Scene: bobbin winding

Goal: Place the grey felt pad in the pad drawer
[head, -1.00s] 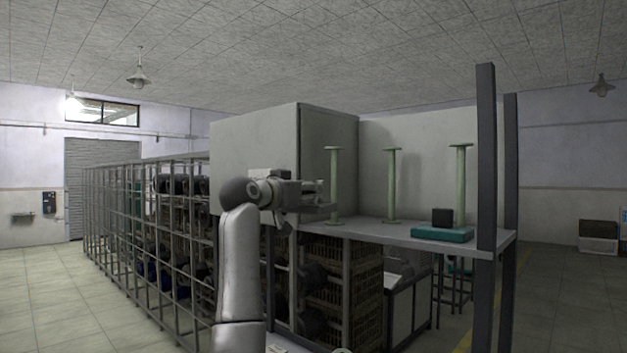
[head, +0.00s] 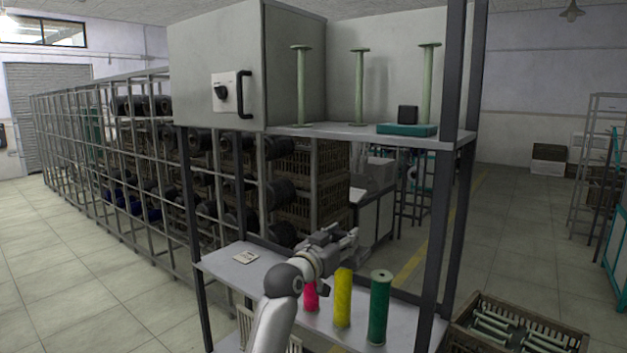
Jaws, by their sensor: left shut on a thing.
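My left gripper (head: 350,241) is over the lower shelf, behind and above the pink and yellow spools. It is shut on a small grey thing, which I take for the grey felt pad; its outline hardly stands out from the fingers. I cannot make out a pad drawer in this view. My right gripper is not in view.
Pink (head: 311,297), yellow (head: 343,299) and green (head: 380,308) spools stand on the lower shelf (head: 222,262), with a small pale card (head: 245,257) at its left. A crate (head: 510,320) stands lower right.

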